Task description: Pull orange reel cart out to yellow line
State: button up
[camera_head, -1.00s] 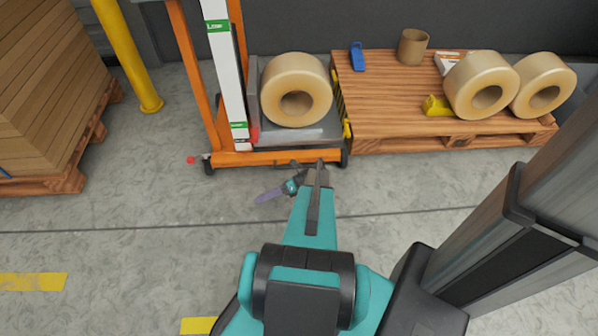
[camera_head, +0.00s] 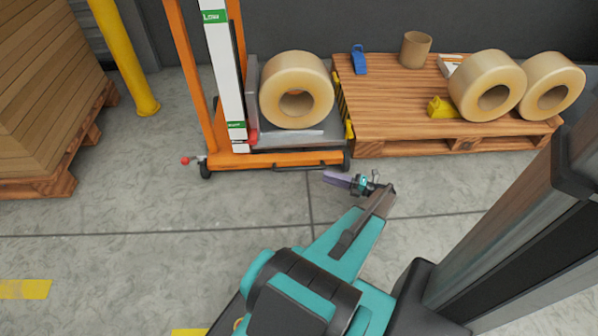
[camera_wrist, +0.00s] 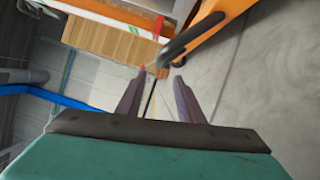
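The orange reel cart (camera_head: 270,160) stands against the left end of the wooden pallet, with a large tan reel (camera_head: 297,90) on its grey platform. A dark handle (camera_head: 300,168) runs along its front base bar; it also shows as a black bar in the wrist view (camera_wrist: 190,40). My gripper (camera_head: 328,177) lies just in front of the base bar's right part, its purple finger pointing left. In the wrist view my gripper's two fingers (camera_wrist: 158,88) are apart, with nothing seen held between them. Yellow line pieces (camera_head: 25,289) (camera_head: 187,332) lie on the floor nearer me.
The wooden pallet (camera_head: 400,100) holds two more reels (camera_head: 488,85) (camera_head: 548,86), a brown core, and blue and yellow items. A yellow post (camera_head: 122,55) and a stacked pallet (camera_head: 45,100) stand at left. Floor between cart and yellow line is clear.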

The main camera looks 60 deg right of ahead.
aim_at(299, 169)
jog(key=shift+w, duration=0.1)
dwell(0.3)
jog(key=b+x, duration=0.5)
jog(key=x, duration=0.8)
jog(key=shift+w+a, duration=0.2)
jog(key=shift+w, duration=0.1)
grip_shut()
